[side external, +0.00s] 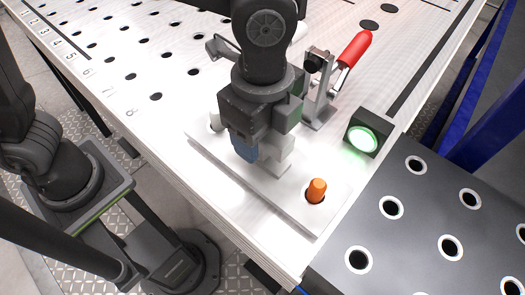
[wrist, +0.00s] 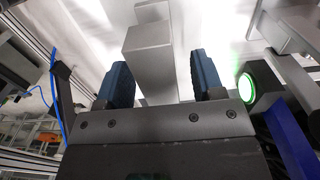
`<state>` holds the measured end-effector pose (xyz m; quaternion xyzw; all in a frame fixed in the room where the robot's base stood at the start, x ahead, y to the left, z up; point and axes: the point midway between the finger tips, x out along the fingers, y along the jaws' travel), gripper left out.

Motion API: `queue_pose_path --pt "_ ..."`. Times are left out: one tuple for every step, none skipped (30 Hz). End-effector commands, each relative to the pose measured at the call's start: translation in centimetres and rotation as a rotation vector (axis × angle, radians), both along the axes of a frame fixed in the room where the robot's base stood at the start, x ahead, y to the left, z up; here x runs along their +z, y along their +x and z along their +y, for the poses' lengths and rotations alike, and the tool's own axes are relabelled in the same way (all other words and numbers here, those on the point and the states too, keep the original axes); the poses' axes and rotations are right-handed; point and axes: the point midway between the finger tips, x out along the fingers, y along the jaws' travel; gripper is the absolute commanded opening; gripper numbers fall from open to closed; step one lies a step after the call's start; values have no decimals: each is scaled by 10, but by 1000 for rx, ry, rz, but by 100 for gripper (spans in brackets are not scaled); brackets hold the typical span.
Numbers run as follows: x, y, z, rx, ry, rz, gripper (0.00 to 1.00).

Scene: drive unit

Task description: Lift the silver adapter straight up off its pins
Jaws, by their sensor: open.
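The silver adapter (wrist: 148,45) is a pale grey block. In the wrist view it stands between the two blue fingers of my gripper (wrist: 160,64), with a gap visible on its right side. My gripper is open. In the side view my gripper (side external: 256,150) is low over the light plate (side external: 285,208), and part of the adapter (side external: 281,153) shows beside the blue finger. The gripper hides much of the adapter there. The pins under it are hidden, so I cannot tell how it sits on them.
An orange peg (side external: 316,189) stands at the near right end of the plate. Behind are a red-handled toggle clamp (side external: 350,55) and a box with a lit green lamp (side external: 363,140). The perforated white table (side external: 120,40) is mostly clear at the left.

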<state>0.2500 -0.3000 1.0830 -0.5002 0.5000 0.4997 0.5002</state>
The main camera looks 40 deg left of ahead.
Motion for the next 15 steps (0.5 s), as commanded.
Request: queue_pose_path --pt "-4 0 0 0 1 1 62" --pt "-6 0 0 1 1 1 62" --pt "-7 0 0 1 0 0 62" --pt "-7 0 0 1 0 -1 62" --pt "-7 0 0 1 -1 -1 62" --pt "-7 0 0 1 -1 -1 62" --pt "-7 0 0 1 -1 -1 62" --pt "-7 0 0 1 -1 -1 62" --pt "-7 0 0 1 0 -1 62" --pt "-7 0 0 1 0 -1 59" --pt "-7 0 0 1 0 -1 56" --pt "-7 0 0 1 0 -1 52" --pt "-7 0 0 1 0 -1 49" --pt "-7 0 0 1 0 -1 46" --pt "-7 0 0 1 0 -1 43"
